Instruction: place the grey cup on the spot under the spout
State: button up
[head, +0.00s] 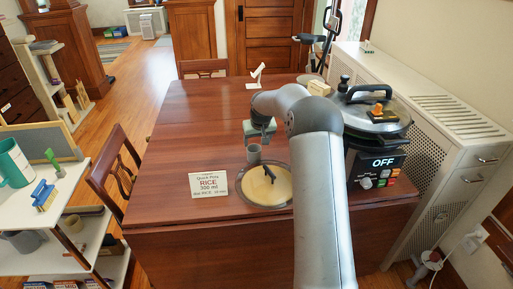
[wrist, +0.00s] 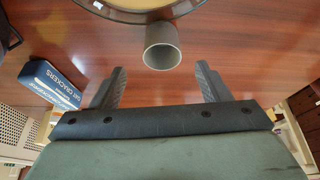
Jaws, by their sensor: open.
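The grey cup (head: 253,154) stands upright on the brown table (head: 190,130), just behind the round tray. In the wrist view the cup (wrist: 162,45) shows ahead of my gripper (wrist: 160,76), centred between the two dark fingertips, with bare table between. My gripper (head: 259,138) is open and empty, close behind the cup in the head view. Whether a finger touches the cup I cannot tell, but the wrist view shows gaps on both sides. No spout or marked spot can be made out clearly; my arm hides part of the table's right side.
A round tray (head: 245,197) with a dark tool lies in front of the cup, beside a "RICE 300 ml" card (head: 208,185). A cooker reading "OFF" (head: 376,165) stands at right. A cracker box (wrist: 50,86) is left in the wrist view. The table's left part is clear.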

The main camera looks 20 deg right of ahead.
jog(key=s+a+r+g, duration=0.1)
jog(key=s+a+r, duration=0.5)
jog(key=s+a, duration=0.15)
jog(key=s+a+r+g, duration=0.1)
jog(key=s+a, duration=0.3)
jog(key=s, duration=0.8)
jog(key=s+a+r+n+g, duration=0.1)
jog(key=s+a, duration=0.3)
jog(key=s, duration=0.8)
jog(key=shift+s+r+n, duration=0.3)
jog(key=shift+s+r, duration=0.1)
jog(key=shift+r, duration=0.3)
jog(key=shift+o, duration=0.4)
jog(key=s+a+f+g+y, duration=0.1)
jog(key=s+a+f, duration=0.1)
jog(key=s, duration=1.2)
jog(key=shift+s+f, duration=0.4)
jog(key=shift+f, duration=0.05)
